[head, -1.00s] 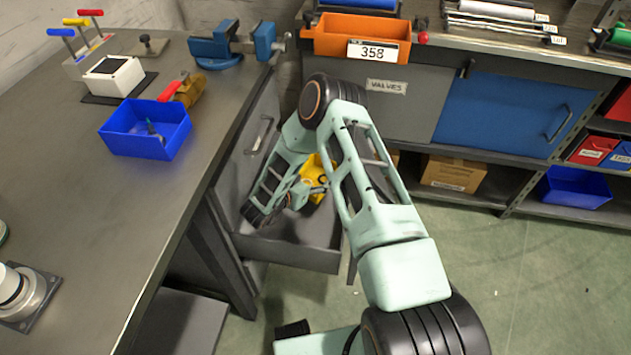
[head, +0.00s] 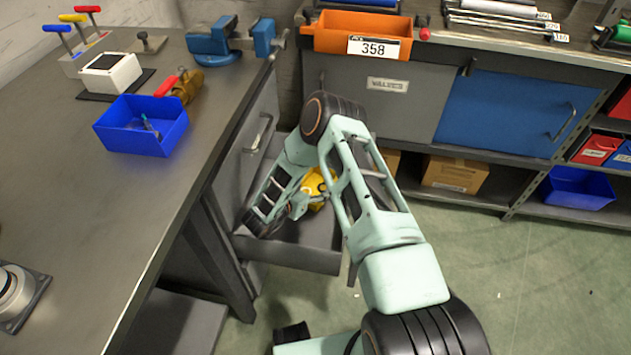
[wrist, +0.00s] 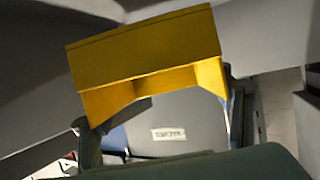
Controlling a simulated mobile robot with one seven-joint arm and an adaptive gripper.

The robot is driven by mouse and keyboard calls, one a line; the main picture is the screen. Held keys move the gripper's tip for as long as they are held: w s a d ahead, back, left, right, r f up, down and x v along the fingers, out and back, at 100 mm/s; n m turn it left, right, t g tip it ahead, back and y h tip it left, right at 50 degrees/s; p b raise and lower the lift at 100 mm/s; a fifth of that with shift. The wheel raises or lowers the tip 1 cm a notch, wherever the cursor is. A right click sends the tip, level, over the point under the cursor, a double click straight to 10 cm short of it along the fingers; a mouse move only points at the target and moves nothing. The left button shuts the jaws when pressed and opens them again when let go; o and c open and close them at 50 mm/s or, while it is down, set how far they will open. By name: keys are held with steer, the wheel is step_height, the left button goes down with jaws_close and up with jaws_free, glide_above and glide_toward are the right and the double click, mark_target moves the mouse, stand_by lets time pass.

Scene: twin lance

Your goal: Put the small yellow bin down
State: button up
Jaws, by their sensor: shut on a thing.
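The small yellow bin (head: 316,190) shows in the head view over or inside the open grey drawer (head: 290,255), partly hidden by my arm. In the wrist view the yellow bin (wrist: 145,50) fills the upper middle, tilted a little, with a cutout in its lower edge. My gripper (head: 303,198) is at the bin and shut on it. In the wrist view, its dark fingers stand at the left and right of the bin. I cannot tell whether the bin touches the drawer's floor.
The workbench (head: 90,210) is on the left, with a blue bin (head: 140,140) and a blue vise (head: 225,42). An orange bin (head: 335,30) labelled 358 sits on the back counter. A cardboard box (head: 455,175) is on the low shelf.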

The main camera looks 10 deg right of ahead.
steer(key=o, duration=1.2)
steer(key=shift+r, duration=0.1)
steer(key=shift+r+p, duration=0.3)
steer(key=p+v, duration=0.1)
steer(key=v, duration=0.5)
steer(key=shift+a+r+p, duration=0.15)
steer(key=shift+r+p, duration=0.15)
steer(key=shift+p, duration=0.1)
steer(key=shift+s+a+r, duration=0.15)
steer(key=shift+s+a, duration=0.2)
steer(key=shift+s, duration=0.15)
